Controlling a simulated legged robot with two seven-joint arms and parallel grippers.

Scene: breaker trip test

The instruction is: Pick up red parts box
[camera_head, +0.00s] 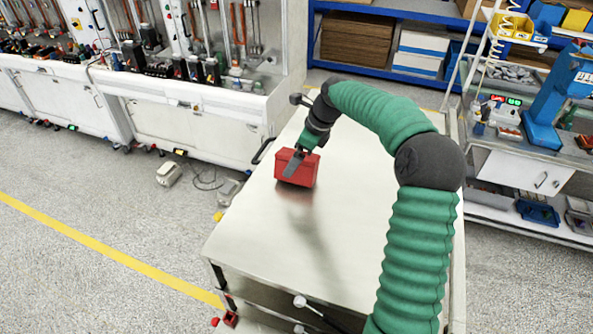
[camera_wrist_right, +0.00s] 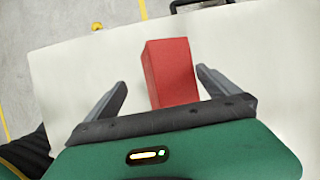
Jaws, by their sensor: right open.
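The red parts box (camera_head: 307,173) stands on the pale top of a cart (camera_head: 350,240), near its left edge in the head view. My right gripper (camera_head: 294,163) is over the box with its arm arching in from the right. In the right wrist view, the red box (camera_wrist_right: 170,72) lies between the two spread fingers of the right gripper (camera_wrist_right: 162,85). A gap shows on both sides of the box, wider on the left, so the fingers are apart from it. My left gripper is not in view.
A long white workbench (camera_head: 190,125) with electrical gear runs along the upper left. Blue shelving (camera_head: 400,75) stands at the back, and a bench with a blue press (camera_head: 553,105) is at the right. The cart top around the box is clear.

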